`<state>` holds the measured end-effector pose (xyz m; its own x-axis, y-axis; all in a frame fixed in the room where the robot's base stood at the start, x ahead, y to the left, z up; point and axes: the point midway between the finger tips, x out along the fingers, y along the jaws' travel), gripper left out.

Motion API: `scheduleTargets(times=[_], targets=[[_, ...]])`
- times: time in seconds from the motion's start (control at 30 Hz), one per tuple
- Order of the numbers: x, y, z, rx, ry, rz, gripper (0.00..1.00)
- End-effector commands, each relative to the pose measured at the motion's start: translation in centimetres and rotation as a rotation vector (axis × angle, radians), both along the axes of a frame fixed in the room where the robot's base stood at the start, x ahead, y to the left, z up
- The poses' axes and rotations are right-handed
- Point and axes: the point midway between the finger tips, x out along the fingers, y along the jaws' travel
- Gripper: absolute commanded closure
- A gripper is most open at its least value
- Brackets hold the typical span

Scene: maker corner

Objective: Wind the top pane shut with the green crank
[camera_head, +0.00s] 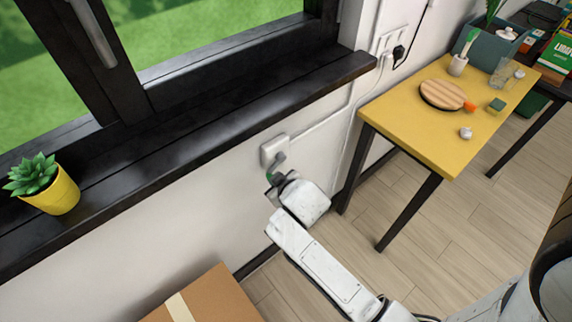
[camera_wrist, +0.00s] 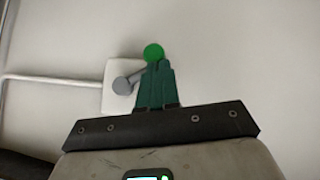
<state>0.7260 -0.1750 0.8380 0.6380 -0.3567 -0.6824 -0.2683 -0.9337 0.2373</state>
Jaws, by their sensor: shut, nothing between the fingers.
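The crank sits on a white wall box (camera_head: 268,150) below the dark window sill. In the wrist view the box (camera_wrist: 112,102) shows with a grey crank arm (camera_wrist: 124,85) and a round green knob (camera_wrist: 153,51). In the head view the green part (camera_head: 270,176) is small beside my gripper. My gripper (camera_wrist: 157,66) is shut with its green fingers together. Its tips overlap the lower edge of the knob in the picture; I cannot tell whether they touch it. The top pane is not in view; only lower window frame and glass (camera_head: 190,32) show.
The dark sill (camera_head: 170,135) juts out above the box and carries a yellow plant pot (camera_head: 58,195). A cardboard box (camera_head: 215,295) stands on the floor below. A yellow table (camera_head: 408,125) with several items is to the right. A white conduit runs along the wall.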

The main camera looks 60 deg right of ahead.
Motion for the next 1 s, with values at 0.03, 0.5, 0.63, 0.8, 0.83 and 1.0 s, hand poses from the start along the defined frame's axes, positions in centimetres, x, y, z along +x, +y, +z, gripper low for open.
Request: scheduleTargets(times=[0.03, 0.5, 0.63, 0.8, 0.83, 1.0], targets=[[0.02, 0.1, -0.32, 0.003, 0.002, 0.002, 1.0], [0.0, 0.09, -0.91, 0.006, 0.001, 0.002, 1.0], [0.01, 0.11, -0.91, 0.006, 0.001, 0.002, 1.0], [0.02, 0.12, -0.91, 0.007, 0.001, 0.003, 1.0], [0.02, 0.12, -0.9, 0.007, 0.001, 0.003, 1.0], [0.21, 0.01, -0.06, 0.005, 0.0, 0.002, 1.0]])
